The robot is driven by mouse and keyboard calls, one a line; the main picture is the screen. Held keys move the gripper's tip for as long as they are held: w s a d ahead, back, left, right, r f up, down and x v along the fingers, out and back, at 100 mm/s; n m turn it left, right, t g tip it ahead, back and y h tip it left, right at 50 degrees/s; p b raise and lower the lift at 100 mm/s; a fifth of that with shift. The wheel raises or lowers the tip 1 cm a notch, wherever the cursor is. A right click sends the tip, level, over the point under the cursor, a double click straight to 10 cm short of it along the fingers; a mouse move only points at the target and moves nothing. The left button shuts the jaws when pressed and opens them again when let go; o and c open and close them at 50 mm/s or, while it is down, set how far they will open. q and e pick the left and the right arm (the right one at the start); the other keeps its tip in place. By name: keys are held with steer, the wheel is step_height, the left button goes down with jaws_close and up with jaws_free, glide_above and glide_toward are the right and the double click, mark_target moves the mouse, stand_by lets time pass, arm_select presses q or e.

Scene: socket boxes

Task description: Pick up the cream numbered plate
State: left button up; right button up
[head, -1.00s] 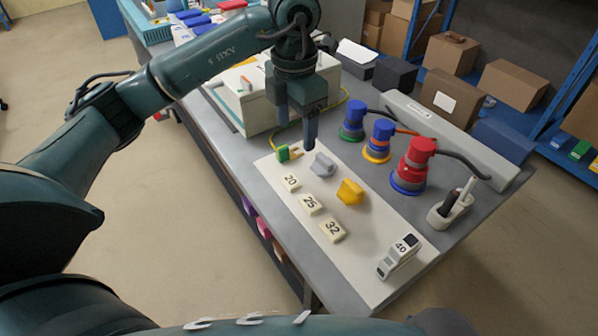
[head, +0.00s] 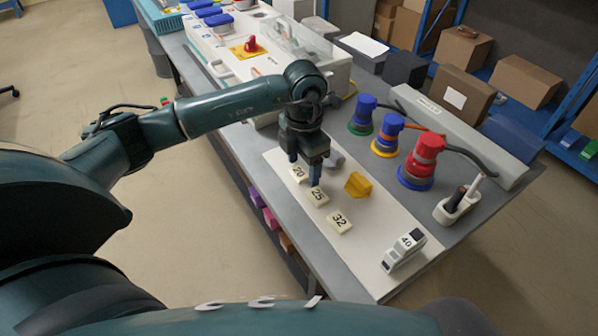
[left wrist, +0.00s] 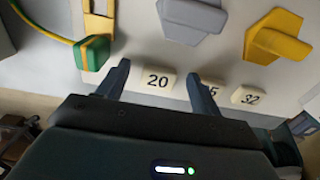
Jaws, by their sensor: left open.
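Three cream numbered plates lie in a row on the white board (head: 345,255): the 20 plate (head: 297,175), the 25 plate (head: 319,198) and the 32 plate (head: 339,221). My left gripper (head: 304,171) is open above the 20 and 25 plates and partly hides them. In the left wrist view the open fingers of my left gripper (left wrist: 158,73) stand to either side of the 20 plate (left wrist: 158,82), with nothing held. The right finger partly covers the 25 plate (left wrist: 214,89); the 32 plate (left wrist: 250,95) is clear. My right gripper is not in view.
A yellow piece (head: 358,185) and a grey piece (left wrist: 193,18) lie beside the plates. A green-yellow plug (left wrist: 93,52) with a cable is near the left finger. Blue and red sockets (head: 421,160) and a white 40 device (head: 404,250) stand to the right.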

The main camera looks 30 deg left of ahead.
arm_select(q)
steer(key=shift+c, duration=0.5)
steer(key=c, duration=1)
